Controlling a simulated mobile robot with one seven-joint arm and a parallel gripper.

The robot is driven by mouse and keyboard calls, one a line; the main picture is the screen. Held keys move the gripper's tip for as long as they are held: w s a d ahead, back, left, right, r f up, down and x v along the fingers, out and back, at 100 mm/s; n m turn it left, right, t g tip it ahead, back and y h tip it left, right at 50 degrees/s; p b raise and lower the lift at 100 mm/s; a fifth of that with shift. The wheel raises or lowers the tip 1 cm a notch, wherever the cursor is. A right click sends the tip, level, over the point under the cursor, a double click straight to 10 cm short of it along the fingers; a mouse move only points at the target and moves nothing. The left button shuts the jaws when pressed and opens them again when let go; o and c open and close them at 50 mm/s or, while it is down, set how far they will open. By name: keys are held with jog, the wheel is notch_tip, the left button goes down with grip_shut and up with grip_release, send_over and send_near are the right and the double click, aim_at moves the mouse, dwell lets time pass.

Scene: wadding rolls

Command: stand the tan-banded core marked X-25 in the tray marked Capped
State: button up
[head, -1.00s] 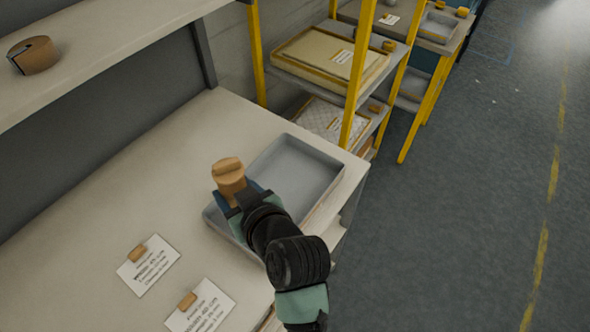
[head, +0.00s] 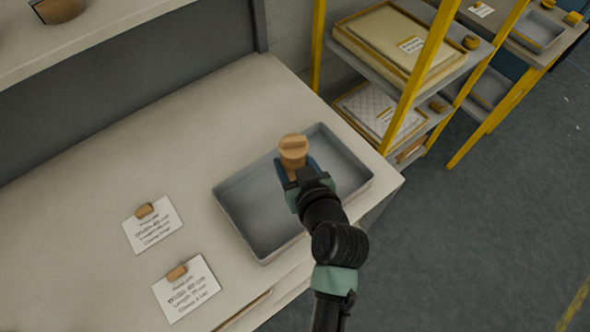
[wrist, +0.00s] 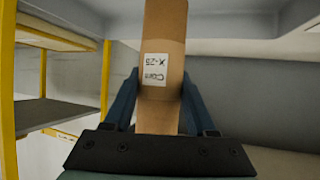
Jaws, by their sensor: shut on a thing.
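The tan core (head: 293,150) is upright in my gripper (head: 297,170), above the grey tray. In the wrist view the core (wrist: 160,110) carries a white label reading "Core X-25", and the two blue fingers of my gripper (wrist: 160,100) press on its sides. The grey tray (head: 240,222) lies on the pale bench top and looks empty where I can see into it. No "Capped" marking shows on the tray in these frames. The lower end of the core is hidden behind my gripper.
Two printed cards (head: 152,224) (head: 186,289) with small brown blocks lie on the bench left of the tray. A shelf with a brown roll (head: 60,10) overhangs at upper left. A yellow-posted rack (head: 425,75) with padded sheets stands beyond the bench's right end.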

jog(key=shift+f, duration=1.9)
jog(key=shift+f, duration=0.2)
jog(key=o, duration=1.4)
jog(key=shift+r, duration=0.1)
